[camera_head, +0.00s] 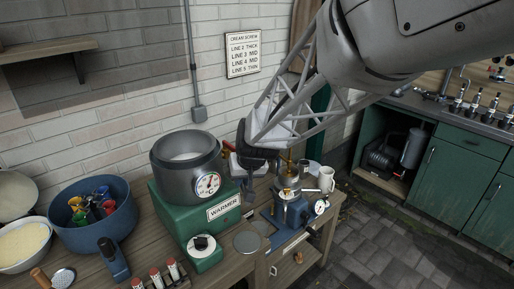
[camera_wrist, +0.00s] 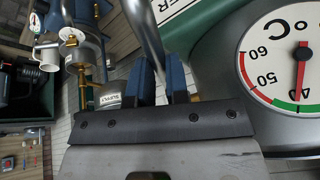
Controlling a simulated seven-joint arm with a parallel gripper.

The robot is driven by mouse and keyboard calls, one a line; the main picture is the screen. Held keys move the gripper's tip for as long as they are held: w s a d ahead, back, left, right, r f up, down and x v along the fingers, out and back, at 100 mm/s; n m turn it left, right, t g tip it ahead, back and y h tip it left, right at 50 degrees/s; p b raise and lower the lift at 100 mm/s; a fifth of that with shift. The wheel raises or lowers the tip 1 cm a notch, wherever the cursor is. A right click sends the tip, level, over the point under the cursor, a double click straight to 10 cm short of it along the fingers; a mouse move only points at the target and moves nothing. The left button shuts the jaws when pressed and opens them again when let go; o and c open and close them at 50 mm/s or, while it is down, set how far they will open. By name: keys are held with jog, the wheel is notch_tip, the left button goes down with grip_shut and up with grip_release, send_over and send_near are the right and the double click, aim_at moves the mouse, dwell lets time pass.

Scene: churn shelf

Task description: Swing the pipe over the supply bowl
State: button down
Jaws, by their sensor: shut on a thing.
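The pipe (camera_wrist: 148,28) is a bare metal tube in the wrist view, running down from the top edge to between the two blue fingertips. My gripper (camera_wrist: 161,84) is shut on it. In the camera_head view my gripper (camera_head: 259,158) is dark and hangs between the warmer and the blue machine; the pipe cannot be made out there. The supply bowl (camera_wrist: 108,101) is grey metal with a "SUPPLY" label, left of my fingers in the wrist view and partly hidden. I cannot tell whether the pipe's outlet is over it.
A green warmer (camera_head: 195,220) carries a large grey pot (camera_head: 186,158) with a dial, close to my gripper. A blue machine (camera_head: 292,212) with a gauge and a white mug (camera_head: 326,178) stand to the right. A blue bowl (camera_head: 95,232) of coloured pieces is at left.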

jog(key=w+d+n+g+y, duration=0.1)
jog(key=w+d+n+g, duration=0.65)
jog(key=w+n, duration=0.75)
jog(key=w+a+n+h, duration=0.3)
jog(key=w+a+n, duration=0.4)
jog(key=w+n, duration=0.4)
jog(key=shift+w+a+n+g+h, duration=0.15)
jog(key=shift+w+n+g+h, duration=0.2)
jog(key=shift+g+h, duration=0.1)
dwell(0.4)
jog(key=c, duration=1.1)
grip_release()
